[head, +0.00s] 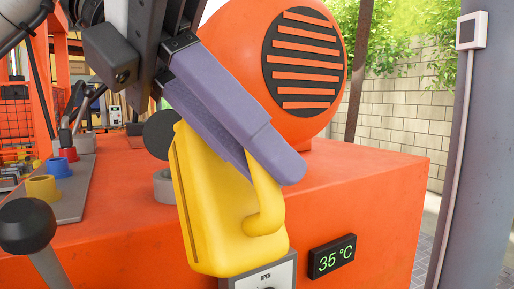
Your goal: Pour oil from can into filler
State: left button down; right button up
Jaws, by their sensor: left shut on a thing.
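My left gripper (270,170) comes in from the top with long purple fingers and is shut on the yellow oil can (218,215) at its handle. The can hangs slightly tilted in front of the orange machine's front edge. Its top is partly hidden behind the fingers, and I cannot make out a spout. A short grey ring (163,187), which looks like the filler, stands on the orange top just left of the can, partly covered by it. A dark round disc (159,136) shows above the ring, like a raised lid. My right gripper is not in view.
The orange machine (380,180) has a rounded housing with a slatted vent (302,60) behind the can. A 35 °C display (332,256) and an "OPEN" panel (262,278) are on its front. A black-knobbed lever (27,226) stands at left. The machine's top right is clear.

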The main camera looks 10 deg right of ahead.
pick_arm(q)
jog(key=shift+r+p, duration=0.4)
jog(key=shift+r, duration=0.15)
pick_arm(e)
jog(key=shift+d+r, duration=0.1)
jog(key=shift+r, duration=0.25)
pick_arm(q)
jog(key=shift+g+h, duration=0.3)
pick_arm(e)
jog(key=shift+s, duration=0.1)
